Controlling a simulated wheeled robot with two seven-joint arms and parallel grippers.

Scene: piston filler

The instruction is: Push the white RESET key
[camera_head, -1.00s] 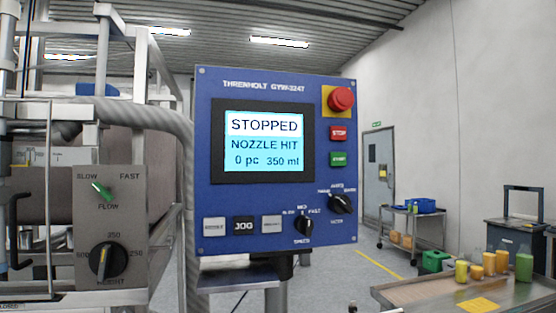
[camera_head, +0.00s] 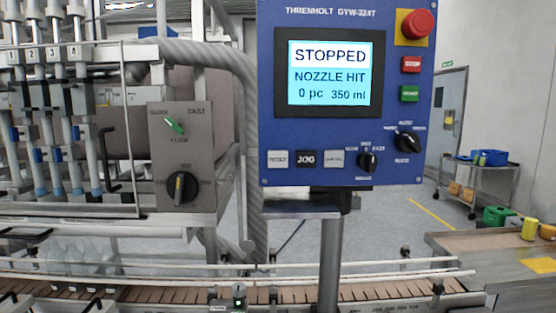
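The white RESET key (camera_head: 278,159) is at the lower left of the blue control panel (camera_head: 412,140), left of the black JOG key (camera_head: 306,159). Another white key (camera_head: 334,159) is to the right of JOG; its label is too small to read. The screen (camera_head: 330,75) reads STOPPED, NOZZLE HIT, 0 pc, 350 ml. Neither of my grippers shows in the head view.
A red mushroom button (camera_head: 417,24), a red STOP key (camera_head: 411,65) and a green key (camera_head: 409,94) are on the panel's right side. A grey box with knobs (camera_head: 184,140) is to the left. A conveyor (camera_head: 360,291) with clear bottles (camera_head: 85,258) runs below.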

